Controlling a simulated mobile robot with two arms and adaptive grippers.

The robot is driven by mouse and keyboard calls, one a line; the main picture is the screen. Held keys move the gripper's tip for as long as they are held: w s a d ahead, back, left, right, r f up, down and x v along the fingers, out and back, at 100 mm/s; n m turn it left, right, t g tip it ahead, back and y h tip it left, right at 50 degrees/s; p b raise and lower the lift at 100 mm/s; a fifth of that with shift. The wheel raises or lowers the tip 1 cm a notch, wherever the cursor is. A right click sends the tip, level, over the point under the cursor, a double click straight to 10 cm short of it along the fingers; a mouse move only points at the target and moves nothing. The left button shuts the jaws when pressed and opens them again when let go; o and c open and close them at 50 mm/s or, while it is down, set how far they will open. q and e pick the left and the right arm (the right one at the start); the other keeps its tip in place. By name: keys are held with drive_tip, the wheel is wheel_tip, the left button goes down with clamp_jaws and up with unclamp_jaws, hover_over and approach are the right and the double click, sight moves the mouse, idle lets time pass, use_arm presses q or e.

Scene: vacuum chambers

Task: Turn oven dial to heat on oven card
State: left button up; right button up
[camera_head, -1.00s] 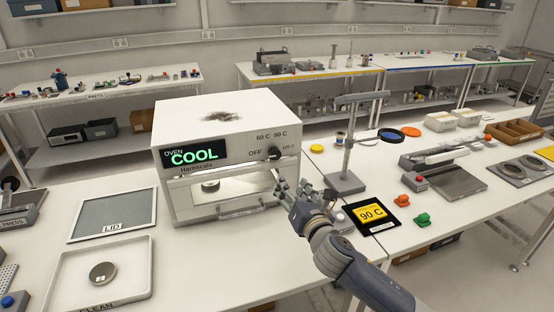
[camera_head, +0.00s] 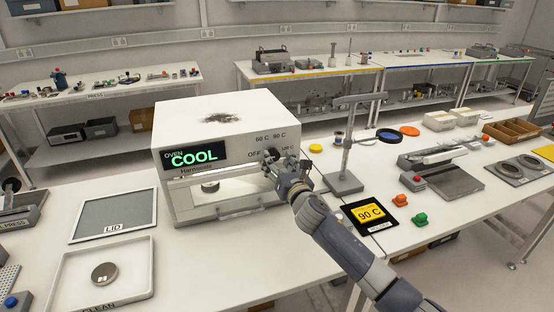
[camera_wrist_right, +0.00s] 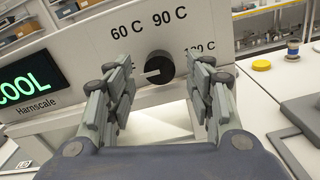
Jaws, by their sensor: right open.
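The white oven (camera_head: 225,125) stands on the bench with a green "COOL" display (camera_head: 193,157). Its black dial (camera_wrist_right: 159,68) shows in the right wrist view, below the "60 C" and "90 C" marks, with its pale pointer toward the left, the side where the head view shows "OFF". My right gripper (camera_head: 272,160) is at the oven front and hides the dial in the head view. In the wrist view its open fingers (camera_wrist_right: 160,88) stand either side of the dial, with gaps on both sides. The oven card (camera_head: 370,213) reads "90 C". My left gripper is not in view.
A grey stand (camera_head: 345,183) rises just right of the oven. A lid tray (camera_head: 112,213) and a clean tray (camera_head: 145,270) lie left of it. Orange (camera_head: 403,201) and green (camera_head: 420,220) pieces lie beside the card. The bench front is mostly clear.

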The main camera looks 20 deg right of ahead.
drive_tip(key=shift+w, duration=0.6)
drive_tip(key=c, duration=1.1)
drive_tip(key=shift+o, duration=0.2)
